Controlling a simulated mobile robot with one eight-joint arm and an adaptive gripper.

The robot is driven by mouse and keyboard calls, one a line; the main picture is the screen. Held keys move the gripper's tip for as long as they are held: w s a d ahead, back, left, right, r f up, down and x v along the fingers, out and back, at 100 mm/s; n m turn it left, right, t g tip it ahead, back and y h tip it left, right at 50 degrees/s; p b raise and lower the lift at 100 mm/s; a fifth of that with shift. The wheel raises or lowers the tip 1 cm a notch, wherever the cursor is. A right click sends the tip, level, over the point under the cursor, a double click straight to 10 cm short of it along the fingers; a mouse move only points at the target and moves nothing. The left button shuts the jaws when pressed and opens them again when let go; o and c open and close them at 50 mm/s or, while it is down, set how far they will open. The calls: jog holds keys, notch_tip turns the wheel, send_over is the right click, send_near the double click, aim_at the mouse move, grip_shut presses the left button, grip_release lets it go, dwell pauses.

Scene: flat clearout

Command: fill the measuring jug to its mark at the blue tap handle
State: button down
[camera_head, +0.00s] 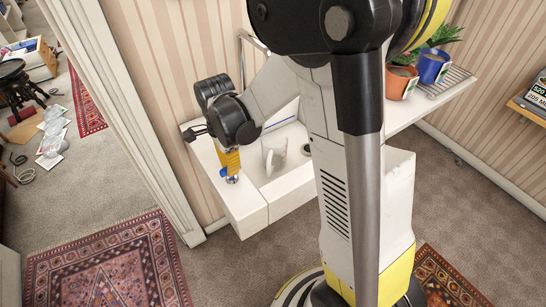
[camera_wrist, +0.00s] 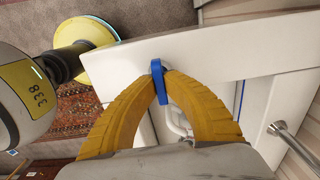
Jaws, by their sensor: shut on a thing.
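My gripper (camera_head: 230,166) points down at the left part of the white sink counter (camera_head: 248,205). Its yellow fingers are shut on the blue tap handle (camera_head: 223,172). In the wrist view, the fingertips (camera_wrist: 160,76) meet around the blue handle (camera_wrist: 157,92). A clear jug (camera_head: 273,156) stands in the basin, to the right of my gripper. My arm hides part of the basin. I cannot make out the jug's mark or any water level. In the wrist view, a pale looped part shows below the handle, partly hidden by the fingers.
A metal rail (camera_head: 243,50) rises at the wall behind the counter. An orange pot (camera_head: 400,83) and a blue pot (camera_head: 432,66) with plants stand at the right. A patterned rug (camera_head: 105,268) lies on the floor at the left.

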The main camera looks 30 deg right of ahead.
jog(key=n, duration=0.4)
dwell(0.3)
jog(key=shift+n, duration=0.8)
jog(key=shift+n+b, duration=0.35)
jog(key=shift+n, duration=0.85)
jog(key=shift+n, duration=1)
